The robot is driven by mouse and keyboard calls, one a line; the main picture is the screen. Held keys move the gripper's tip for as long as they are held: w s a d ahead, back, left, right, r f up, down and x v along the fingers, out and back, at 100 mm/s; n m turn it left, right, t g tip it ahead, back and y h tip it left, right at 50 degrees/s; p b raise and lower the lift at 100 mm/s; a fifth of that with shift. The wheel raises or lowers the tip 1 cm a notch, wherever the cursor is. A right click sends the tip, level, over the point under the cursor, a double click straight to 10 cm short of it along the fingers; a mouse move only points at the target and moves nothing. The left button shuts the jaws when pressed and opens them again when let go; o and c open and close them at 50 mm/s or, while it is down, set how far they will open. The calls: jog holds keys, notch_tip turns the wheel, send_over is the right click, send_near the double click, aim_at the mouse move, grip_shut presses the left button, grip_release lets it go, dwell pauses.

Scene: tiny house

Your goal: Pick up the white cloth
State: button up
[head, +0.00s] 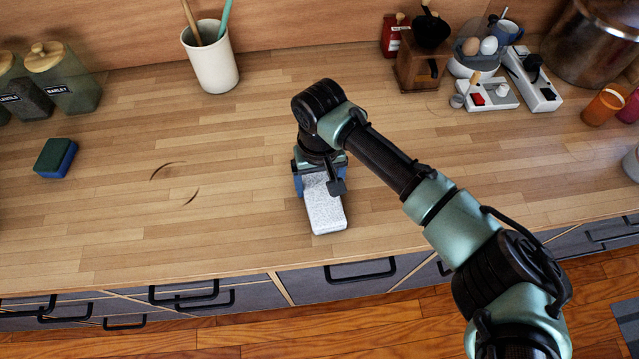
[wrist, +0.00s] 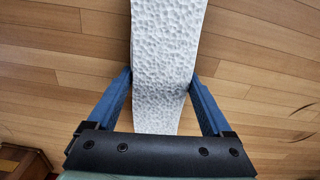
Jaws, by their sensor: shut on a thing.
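The white cloth (head: 325,209) is a folded, textured white strip on the wooden counter, near its front edge. In the wrist view the cloth (wrist: 165,60) runs from the top of the picture down between the fingers. My gripper (head: 316,184) points down over the cloth's far end. Its two blue fingers stand on either side of the cloth, and in the wrist view my gripper (wrist: 160,90) is shut on it. I cannot tell whether the cloth is lifted off the counter. Part of the cloth is hidden under my gripper.
A green and blue sponge (head: 56,158) lies at the left. A white utensil pot (head: 211,60) stands at the back. A grinder (head: 420,62), egg bowl (head: 476,55), power strips (head: 490,95) and large pot (head: 592,42) crowd the back right. Counter left of my gripper is mostly clear.

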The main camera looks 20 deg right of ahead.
aim_at(320, 183)
jog(key=shift+c, duration=0.8)
notch_tip(320, 183, up, 10)
jog(key=shift+r+b, duration=0.1)
jog(key=shift+b, duration=0.35)
